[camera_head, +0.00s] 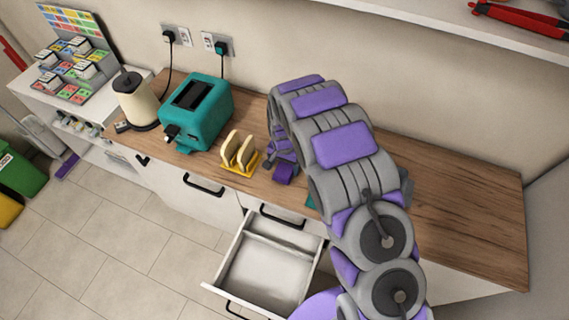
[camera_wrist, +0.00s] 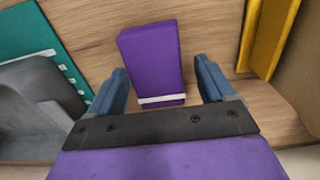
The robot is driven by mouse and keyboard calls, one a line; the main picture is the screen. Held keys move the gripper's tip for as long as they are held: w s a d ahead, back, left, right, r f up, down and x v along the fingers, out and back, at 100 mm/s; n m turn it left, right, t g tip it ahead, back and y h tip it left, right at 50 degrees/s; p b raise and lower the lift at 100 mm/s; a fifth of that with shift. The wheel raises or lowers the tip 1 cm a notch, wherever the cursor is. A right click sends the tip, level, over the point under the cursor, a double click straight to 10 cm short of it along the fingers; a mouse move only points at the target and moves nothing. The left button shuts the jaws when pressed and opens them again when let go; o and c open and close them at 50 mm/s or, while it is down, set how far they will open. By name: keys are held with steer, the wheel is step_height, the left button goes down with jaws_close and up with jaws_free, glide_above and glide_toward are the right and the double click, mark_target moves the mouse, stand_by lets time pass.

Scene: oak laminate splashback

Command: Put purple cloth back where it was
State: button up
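The purple cloth (camera_wrist: 152,58) is a folded rectangle with a white band near one end, lying on the wooden counter in the wrist view. In the head view a purple patch (camera_head: 285,175) just below my gripper's end appears to be the cloth. My gripper (camera_wrist: 162,76) is open, with one blue-grey finger on either side of the cloth's near end. The fingers look apart from the cloth, and nothing is held. In the head view my arm mostly hides the fingers.
An open, empty-looking drawer (camera_head: 262,272) juts out below the counter (camera_head: 470,215). A yellow rack (camera_head: 240,168) with bread slices stands left of the cloth, then a teal toaster (camera_head: 203,118) and a kettle (camera_head: 134,100). A teal item (camera_wrist: 35,42) lies on the cloth's other side. The counter's right is clear.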

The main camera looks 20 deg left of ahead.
mark_target(285, 167)
steer(key=shift+o, duration=0.6)
steer(key=shift+d+r, duration=0.1)
steer(key=shift+d, duration=0.05)
steer(key=shift+r, duration=0.15)
step_height(285, 167, up, 12)
steer(key=p, duration=0.1)
steer(key=s+d+r, duration=0.5)
steer(key=d+r, duration=0.3)
steer(key=d, duration=0.2)
steer(key=s+d+r, duration=0.5)
steer(key=d+r, duration=0.2)
steer(key=d, duration=0.4)
steer(key=s+d+r+g, duration=0.1)
steer(key=s+d, duration=0.4)
steer(key=s, duration=0.6)
steer(key=s+d+r, duration=0.3)
steer(key=s+d, duration=0.2)
steer(key=s, duration=0.7)
steer(key=shift+s+n+g, duration=0.2)
steer(key=shift+n+g, duration=0.2)
